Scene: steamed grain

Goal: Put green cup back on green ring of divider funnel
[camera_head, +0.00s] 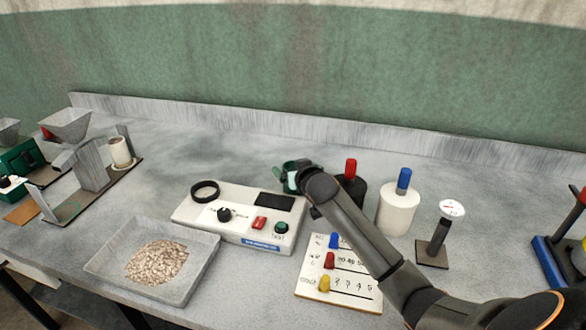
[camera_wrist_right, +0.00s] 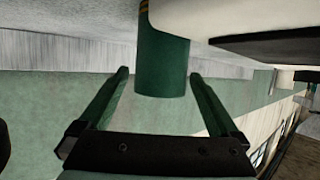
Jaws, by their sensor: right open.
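The green cup (camera_wrist_right: 162,65) shows in the right wrist view as a green cylinder between and ahead of the fingers of my right gripper (camera_wrist_right: 160,76). The gripper is open, with a visible gap on each side of the cup. In the head view my right gripper (camera_head: 293,174) is behind the white meter box, and its wrist hides most of the cup. The metal divider stand (camera_head: 93,165) is at the left, on a base with a small green-edged patch (camera_head: 68,211) that may be the green ring. My left gripper is not in view.
The white meter box (camera_head: 190,213) has a black ring and knobs. A metal tray (camera_head: 203,262) of grain stands in front. A black bottle (camera_head: 352,190) and white bottle (camera_head: 398,212) stand right of my gripper. A peg board (camera_head: 308,283) lies in front. A white cup (camera_head: 120,150) stands at the divider.

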